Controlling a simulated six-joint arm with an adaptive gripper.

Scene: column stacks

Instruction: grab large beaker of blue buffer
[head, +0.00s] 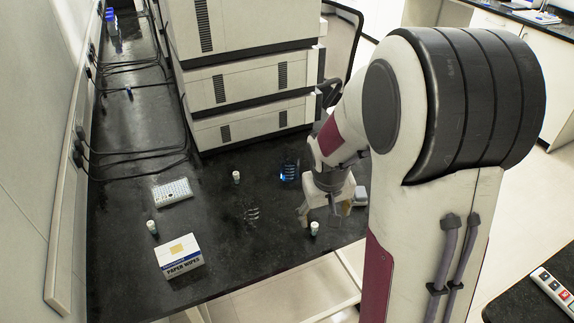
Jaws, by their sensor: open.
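A clear glass beaker with blue liquid (289,172) stands upright on the black bench, in front of the stacked instruments. My gripper (325,211) is open and points down over the bench, to the right of this beaker and nearer the bench's front edge. The two are apart, and nothing shows between the fingers. A second clear glass beaker (251,212) stands to the left and nearer the front; it looks empty. My arm hides part of the bench on the right.
A small capped vial (314,229) stands close by my gripper. Other vials (236,177) (152,227), a white rack (172,191) and a paper wipes box (179,256) lie to the left. The instrument stack (250,90) rises behind the beakers. Cables run along the left wall.

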